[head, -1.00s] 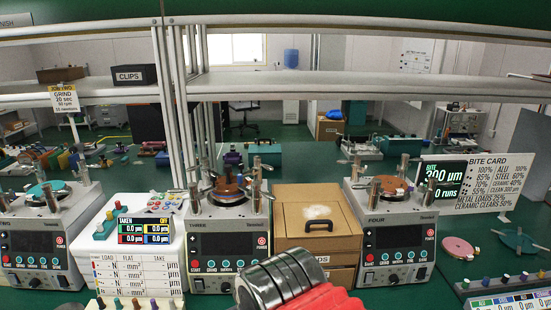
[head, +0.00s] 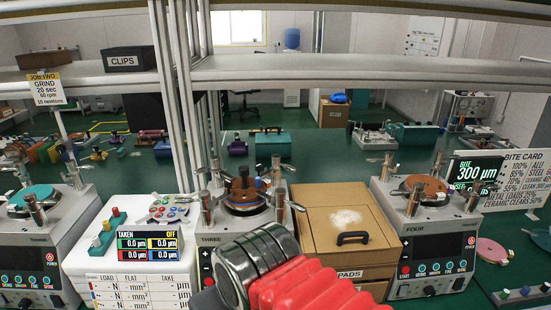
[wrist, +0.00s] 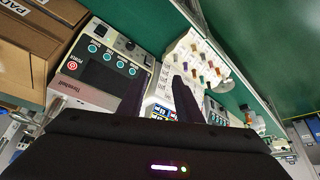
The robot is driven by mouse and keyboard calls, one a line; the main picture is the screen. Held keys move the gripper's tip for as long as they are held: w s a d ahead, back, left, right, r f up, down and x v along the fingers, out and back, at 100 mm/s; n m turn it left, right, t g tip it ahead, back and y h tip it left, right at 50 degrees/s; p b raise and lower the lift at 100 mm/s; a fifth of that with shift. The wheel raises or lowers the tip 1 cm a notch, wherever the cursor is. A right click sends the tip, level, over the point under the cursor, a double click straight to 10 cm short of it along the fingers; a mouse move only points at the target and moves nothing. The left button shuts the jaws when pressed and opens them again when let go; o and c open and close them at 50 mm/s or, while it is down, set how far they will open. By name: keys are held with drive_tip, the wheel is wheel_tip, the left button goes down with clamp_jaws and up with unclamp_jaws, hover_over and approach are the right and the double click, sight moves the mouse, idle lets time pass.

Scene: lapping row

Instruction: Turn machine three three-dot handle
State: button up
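Machine three (head: 208,256), a grey bench lapping machine labelled THREE, stands in the middle of the head view. A brown disc and several upright metal handles (head: 280,206) are on its top. Dot marks on the handles are too small to make out. My red and grey arm covers most of its front panel. In the wrist view machine three (wrist: 112,72) shows turned around, with its dark screen, red power button and teal buttons. My gripper (wrist: 158,97) has two dark fingers apart with nothing between them, over this machine's front side. The handles are out of the wrist view.
A PADS box (head: 325,228) stands right of machine three, and machine four (head: 425,232) beyond it. Shelf posts (head: 178,110) rise close behind machine three. A shelf (head: 370,78) runs above.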

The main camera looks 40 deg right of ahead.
drive_tip(key=shift+w+a, duration=0.15)
drive_tip(key=shift+w, duration=0.1)
drive_tip(key=w+d+r+n, duration=0.1)
drive_tip(key=w+d+r, duration=1.4)
drive_tip(key=d, duration=0.5)
drive_tip(key=w+d+r+n, duration=0.1)
drive_tip(key=d+r, duration=0.1)
drive_tip(key=d, duration=0.5)
drive_tip(key=w+d+r+h, duration=0.1)
drive_tip(key=w+d+r, duration=0.1)
drive_tip(key=d, duration=0.6)
drive_tip(key=shift+w+r+n+g, duration=0.25)
drive_tip(key=shift+w+n+g, duration=0.1)
drive_tip(key=shift+n+g, duration=0.05)
drive_tip(key=shift+a, duration=0.1)
